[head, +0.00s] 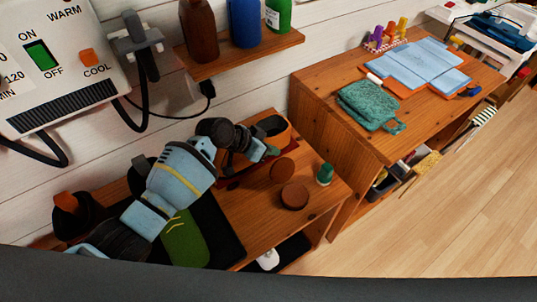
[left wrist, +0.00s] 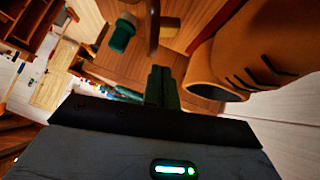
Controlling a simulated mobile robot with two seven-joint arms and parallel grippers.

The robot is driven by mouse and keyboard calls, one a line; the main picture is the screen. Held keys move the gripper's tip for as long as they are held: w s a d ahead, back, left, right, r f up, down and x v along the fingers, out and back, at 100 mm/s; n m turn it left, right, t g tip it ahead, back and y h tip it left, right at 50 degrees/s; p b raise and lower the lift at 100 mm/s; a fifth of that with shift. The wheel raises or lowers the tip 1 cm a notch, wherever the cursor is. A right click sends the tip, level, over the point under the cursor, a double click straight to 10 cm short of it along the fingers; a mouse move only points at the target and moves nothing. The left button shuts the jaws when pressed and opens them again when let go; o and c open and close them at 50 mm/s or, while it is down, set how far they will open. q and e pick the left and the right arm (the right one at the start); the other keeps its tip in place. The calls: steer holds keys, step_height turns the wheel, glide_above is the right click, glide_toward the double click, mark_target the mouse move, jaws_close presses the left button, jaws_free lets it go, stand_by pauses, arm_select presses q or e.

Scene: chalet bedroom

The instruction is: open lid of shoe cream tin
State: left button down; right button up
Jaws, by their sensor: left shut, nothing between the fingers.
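Two round brown pieces, a disc (head: 282,170) and a thicker tin-like one (head: 294,196), sit near each other on the wooden bench in the head view. I cannot tell for sure which is the shoe cream tin's base and which its lid. My left gripper (head: 269,152) is shut and empty, just behind the farther disc. In the left wrist view its fingers (left wrist: 162,86) are together, and a brown piece (left wrist: 153,25) shows edge-on beyond them. Whether the fingers touch it is unclear. My right gripper is out of view.
A green-capped bottle (head: 324,174) stands right of the discs; it also shows in the left wrist view (left wrist: 122,35). A tan shoe (left wrist: 240,45) is close beside the left fingers. A green rounded item (head: 185,238) lies on a black mat. A shelf with bottles (head: 244,48) hangs above.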

arm_select(q)
steer(key=v, duration=1)
steer(key=shift+w+a, duration=0.15)
steer(key=shift+w, duration=0.05)
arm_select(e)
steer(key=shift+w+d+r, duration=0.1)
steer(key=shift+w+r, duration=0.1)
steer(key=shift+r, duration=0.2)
arm_select(q)
steer(key=shift+f, duration=0.15)
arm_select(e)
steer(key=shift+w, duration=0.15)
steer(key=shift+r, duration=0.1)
